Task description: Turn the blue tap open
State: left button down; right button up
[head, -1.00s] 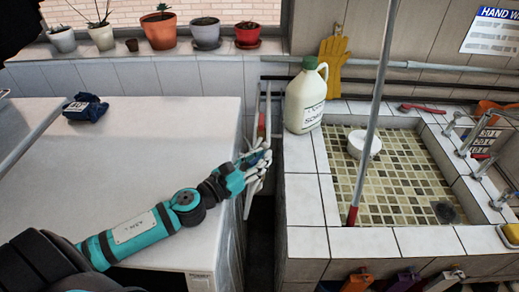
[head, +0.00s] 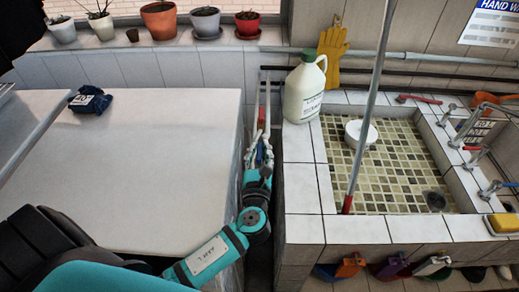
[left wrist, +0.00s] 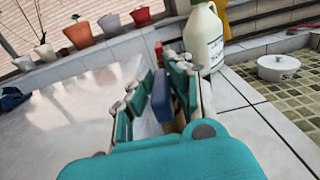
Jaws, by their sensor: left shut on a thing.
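The blue tap shows as a flat blue handle (left wrist: 162,96) between the fingers in the left wrist view. My left gripper (left wrist: 160,90) is shut on it, with teal finger pads on both sides. In the head view my left gripper (head: 259,152) is at the pipes in the narrow gap between the white-topped unit and the tiled sink. The fingers hide most of the handle there, so its exact angle is hard to tell. My right gripper is not in view.
The white-topped unit (head: 150,180) is left of the gap. The tiled sink (head: 303,205) is right of it, with a white soap jug (head: 303,92) on its corner. A grey pole (head: 367,110) leans in the basin. Flower pots (head: 159,20) line the sill.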

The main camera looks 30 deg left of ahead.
pick_arm(q)
jog(key=shift+n+y, duration=0.3)
jog(key=shift+y, duration=0.1)
jog(key=c, duration=1.3)
grip_release()
jog(key=shift+s, duration=0.1)
jog(key=shift+s+d+f, duration=0.1)
jog(key=shift+s+d, duration=0.1)
jog(key=shift+s, duration=0.1)
jog(key=v, duration=1.1)
jog(key=shift+r, duration=0.25)
jog(key=shift+s, duration=0.1)
